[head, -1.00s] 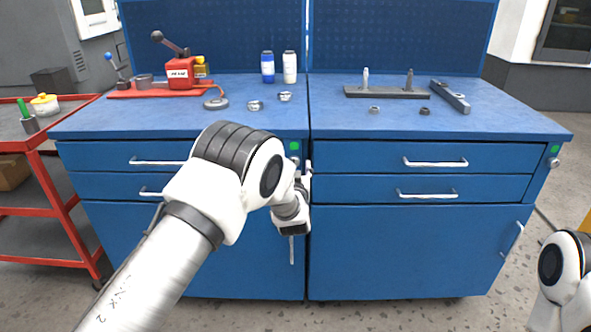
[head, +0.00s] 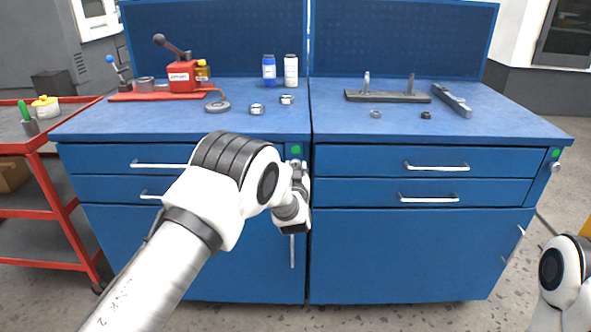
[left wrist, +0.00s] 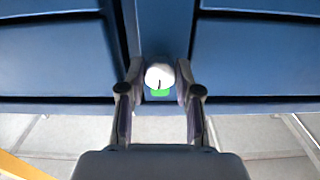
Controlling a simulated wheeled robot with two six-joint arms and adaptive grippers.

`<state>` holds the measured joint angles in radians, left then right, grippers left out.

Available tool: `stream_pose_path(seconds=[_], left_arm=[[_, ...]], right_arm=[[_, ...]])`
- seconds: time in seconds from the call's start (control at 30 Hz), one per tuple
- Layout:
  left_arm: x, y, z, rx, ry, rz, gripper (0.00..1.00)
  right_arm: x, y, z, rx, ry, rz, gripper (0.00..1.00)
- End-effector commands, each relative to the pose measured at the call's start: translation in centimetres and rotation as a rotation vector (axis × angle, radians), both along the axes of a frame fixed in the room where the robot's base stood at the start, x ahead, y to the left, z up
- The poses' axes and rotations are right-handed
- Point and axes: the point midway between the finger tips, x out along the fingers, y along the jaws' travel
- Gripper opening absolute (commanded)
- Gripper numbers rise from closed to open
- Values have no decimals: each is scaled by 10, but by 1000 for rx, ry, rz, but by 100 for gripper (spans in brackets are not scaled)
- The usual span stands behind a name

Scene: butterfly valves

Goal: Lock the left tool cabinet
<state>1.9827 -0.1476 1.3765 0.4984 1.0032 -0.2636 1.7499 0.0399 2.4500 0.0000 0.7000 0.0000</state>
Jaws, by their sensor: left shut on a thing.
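The left tool cabinet (head: 110,158) is blue, with two drawers above a door. Its lock knob (left wrist: 160,75) is a round pale knob with a dark slot mark, beside a green marker (left wrist: 160,92). The green marker also shows in the head view (head: 296,150), at the cabinet's top right corner. My left gripper (left wrist: 160,80) has one finger on each side of the knob and is shut on it. In the head view my left gripper (head: 299,170) is at the lock, just below the green marker, and partly covers it. My right gripper is out of view.
The right cabinet (head: 420,250) stands close beside, with its own green marker (head: 555,153) and knob. A red cart (head: 40,265) stands at the left. Bottles, a red press (head: 182,75) and small metal parts are on the benchtop. A vertical door handle (head: 292,250) is below my left gripper.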

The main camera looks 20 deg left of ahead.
Motion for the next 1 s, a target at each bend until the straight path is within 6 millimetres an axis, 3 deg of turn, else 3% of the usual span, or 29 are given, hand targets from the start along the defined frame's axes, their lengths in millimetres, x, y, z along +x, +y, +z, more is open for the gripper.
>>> stream_pose_path(seconds=[0.37, 1.0], left_arm=[[0, 1, 0, 229, 67, 0, 0], [-1, 2, 1, 812, 235, -1, 0]], right_arm=[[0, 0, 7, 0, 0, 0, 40], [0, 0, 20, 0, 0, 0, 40]])
